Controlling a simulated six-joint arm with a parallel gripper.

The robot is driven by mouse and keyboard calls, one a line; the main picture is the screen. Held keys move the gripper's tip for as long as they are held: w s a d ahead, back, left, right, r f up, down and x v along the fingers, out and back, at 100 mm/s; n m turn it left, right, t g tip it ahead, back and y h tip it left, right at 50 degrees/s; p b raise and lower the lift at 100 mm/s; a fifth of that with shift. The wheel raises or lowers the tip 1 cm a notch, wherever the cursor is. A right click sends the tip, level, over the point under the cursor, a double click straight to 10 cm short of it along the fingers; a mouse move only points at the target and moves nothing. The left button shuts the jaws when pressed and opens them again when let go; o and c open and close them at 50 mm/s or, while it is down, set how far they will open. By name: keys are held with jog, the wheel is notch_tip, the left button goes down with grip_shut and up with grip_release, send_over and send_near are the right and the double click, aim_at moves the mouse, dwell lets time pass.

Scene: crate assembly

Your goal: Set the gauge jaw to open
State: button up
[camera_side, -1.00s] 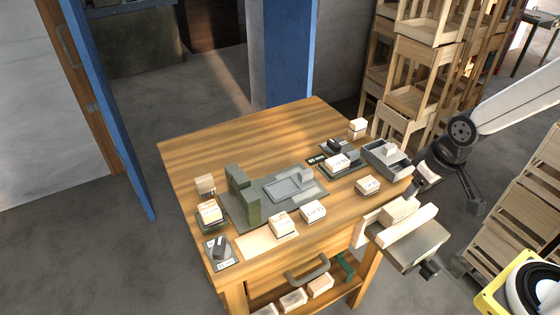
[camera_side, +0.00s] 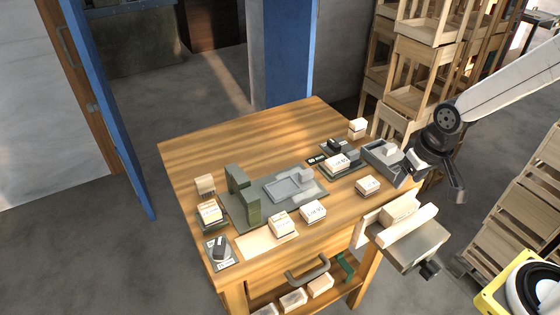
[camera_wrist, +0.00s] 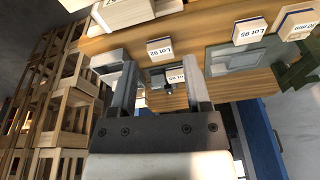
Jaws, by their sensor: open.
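I cannot tell for certain which part is the gauge jaw. A grey open fixture (camera_side: 370,148) with a pale grey block (camera_side: 387,149) in it sits at the table's right edge. A grey plate (camera_side: 262,207) with a shallow rectangular recess and an upright green frame (camera_side: 242,195) lies mid-table. My gripper (camera_side: 405,167) is beside the grey fixture, partly overlapping its right end in the side view, so contact is unclear. In the wrist view my gripper (camera_wrist: 162,82) has its two fingers apart, with nothing visibly held between them.
Labelled blocks stand around the plate, including Lot 92 (camera_wrist: 160,50) and Lot 95 (camera_wrist: 248,31). A vise (camera_side: 410,245) with pale wooden jaws juts from the table's front right. Wooden crates (camera_side: 410,65) are stacked behind. The table's back left (camera_side: 220,145) is clear.

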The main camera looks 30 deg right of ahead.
jog(key=w+d+m+g, duration=0.1)
jog(key=w+d+m, duration=0.1)
jog(key=w+m, duration=0.8)
jog(key=m+g, duration=0.1)
jog(key=m, duration=0.5)
send_over(353, 152)
jog(key=shift+s+f, duration=0.1)
jog(key=shift+f, duration=1.75)
jog(key=shift+f, duration=0.15)
jog(key=shift+f, duration=3.75)
grip_shut()
